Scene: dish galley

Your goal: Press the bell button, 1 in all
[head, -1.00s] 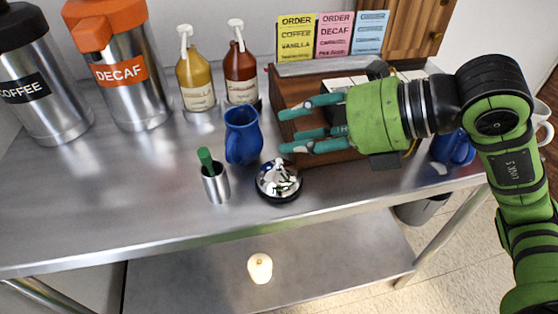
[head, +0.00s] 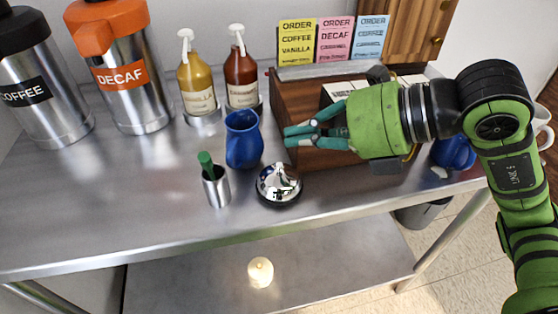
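A chrome bell (head: 279,184) with a button on top and a dark base stands on the steel counter near its front edge. My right gripper (head: 290,136) comes in from the right and points left, above and behind the bell, apart from it. My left gripper is not in view.
A blue pitcher (head: 243,140) and a steel cup with a green handle (head: 215,186) stand left of the bell. Behind are syrup bottles (head: 241,75), a wooden box (head: 300,97) and order cards (head: 334,38). Coffee urns (head: 125,85) stand left. The front-left counter is clear.

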